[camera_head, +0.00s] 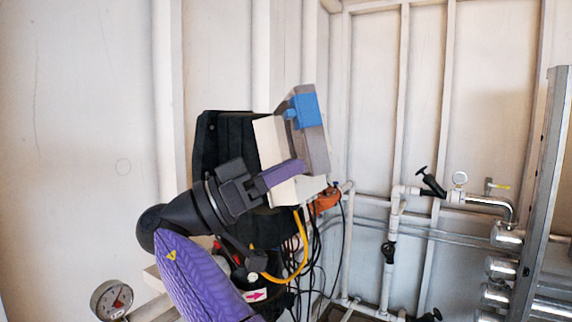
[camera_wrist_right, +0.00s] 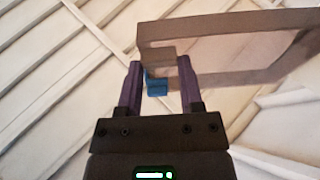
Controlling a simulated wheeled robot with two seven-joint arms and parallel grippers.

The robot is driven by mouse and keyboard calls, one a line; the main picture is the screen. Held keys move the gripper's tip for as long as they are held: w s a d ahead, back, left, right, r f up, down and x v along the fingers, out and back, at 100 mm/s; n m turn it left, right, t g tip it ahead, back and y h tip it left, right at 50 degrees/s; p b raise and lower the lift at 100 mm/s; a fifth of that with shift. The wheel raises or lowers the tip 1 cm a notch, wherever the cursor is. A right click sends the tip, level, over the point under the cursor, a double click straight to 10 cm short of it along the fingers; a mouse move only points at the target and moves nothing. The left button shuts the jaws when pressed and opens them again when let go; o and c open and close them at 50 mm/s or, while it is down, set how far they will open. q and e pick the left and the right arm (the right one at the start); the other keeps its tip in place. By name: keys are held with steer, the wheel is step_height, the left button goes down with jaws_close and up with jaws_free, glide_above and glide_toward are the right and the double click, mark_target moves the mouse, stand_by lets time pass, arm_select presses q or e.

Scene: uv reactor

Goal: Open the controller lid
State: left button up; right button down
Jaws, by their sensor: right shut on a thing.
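The controller is a pale box (camera_head: 270,145) on the wall in the head view, with a grey lid (camera_head: 317,150) along its right side. A blue part (camera_head: 304,109) sits near the lid's top. My right gripper (camera_head: 294,170) reaches the lid's lower part with its purple fingers. In the right wrist view, the grey lid frame (camera_wrist_right: 225,30) crosses ahead. Its near corner and a blue piece (camera_wrist_right: 156,86) show between the fingers (camera_wrist_right: 160,78), which are shut on the lid. How far the lid stands from the box is hard to tell. My left gripper is out of view.
A black panel (camera_head: 208,135) stands behind the controller. Yellow (camera_head: 303,255) and black cables hang below it. Another gauge (camera_head: 111,299) is at lower left. The wall at upper left is bare.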

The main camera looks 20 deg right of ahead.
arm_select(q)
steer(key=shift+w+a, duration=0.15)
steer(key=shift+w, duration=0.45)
arm_select(e)
steer(key=shift+w+a+r+m+g, duration=0.15)
steer(key=shift+a+m+g, duration=0.15)
steer(key=shift+g, duration=0.3)
steer(key=shift+c, duration=1.2)
jaws_free()
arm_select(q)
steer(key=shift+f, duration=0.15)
arm_select(e)
steer(key=shift+w+f, duration=0.1)
steer(key=shift+f, duration=0.15)
